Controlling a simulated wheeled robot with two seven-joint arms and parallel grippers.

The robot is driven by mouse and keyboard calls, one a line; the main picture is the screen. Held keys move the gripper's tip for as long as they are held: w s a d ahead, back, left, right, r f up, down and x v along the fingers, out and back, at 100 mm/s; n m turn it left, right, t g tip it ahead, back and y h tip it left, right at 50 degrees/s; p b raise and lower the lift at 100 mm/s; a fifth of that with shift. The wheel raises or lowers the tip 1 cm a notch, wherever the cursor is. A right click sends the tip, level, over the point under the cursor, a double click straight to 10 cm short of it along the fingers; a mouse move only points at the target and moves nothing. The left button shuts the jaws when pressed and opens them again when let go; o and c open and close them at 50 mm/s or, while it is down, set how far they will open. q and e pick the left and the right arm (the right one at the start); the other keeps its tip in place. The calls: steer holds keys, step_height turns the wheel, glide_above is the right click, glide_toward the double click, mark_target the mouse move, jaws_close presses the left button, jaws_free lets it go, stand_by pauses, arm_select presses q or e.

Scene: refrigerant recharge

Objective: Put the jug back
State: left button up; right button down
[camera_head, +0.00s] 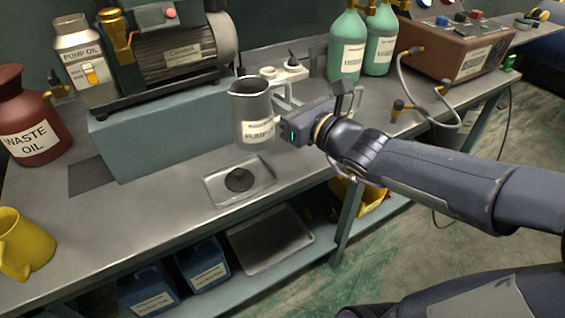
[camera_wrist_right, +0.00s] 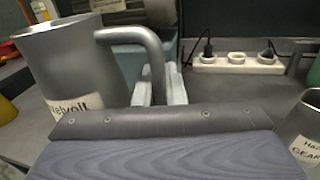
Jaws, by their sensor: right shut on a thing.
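A grey metal jug (camera_head: 254,112) with a white label reading "PUMP" is upright above the bench. My right gripper (camera_head: 286,104) is shut on its handle from the right side. In the right wrist view the jug (camera_wrist_right: 75,65) is at the left, and the fingers (camera_wrist_right: 160,88) are around the lower part of its handle. A shallow metal tray (camera_head: 213,190) with a dark round patch in it lies on the bench below the jug. The jug appears raised, but its exact height is unclear. My left gripper is not in view.
A pump (camera_head: 165,50) stands on a blue-grey block (camera_head: 150,140) left of the jug. A power strip (camera_head: 284,72) lies behind. Green cylinders (camera_head: 346,48) stand at the back. A yellow jug (camera_head: 24,243) is front left. Another labelled metal container (camera_wrist_right: 306,128) is at the wrist view's right edge.

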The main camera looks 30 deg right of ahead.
steer(key=w+d+f, duration=0.2)
steer(key=d, duration=0.1)
steer(key=w+d+f+b, duration=0.1)
steer(key=w+d+f, duration=0.5)
steer(key=shift+d+f+b, duration=0.2)
steer(key=shift+d+b, duration=0.1)
steer(key=shift+b, duration=0.1)
steer(key=shift+w+d+f, duration=0.35)
steer(key=shift+w+f, duration=0.05)
steer(key=shift+f, duration=0.2)
steer(key=shift+f+b, duration=0.55)
steer(key=shift+f, duration=1.05)
steer(key=shift+f, duration=0.15)
steer(key=c, duration=1.5)
jaws_free()
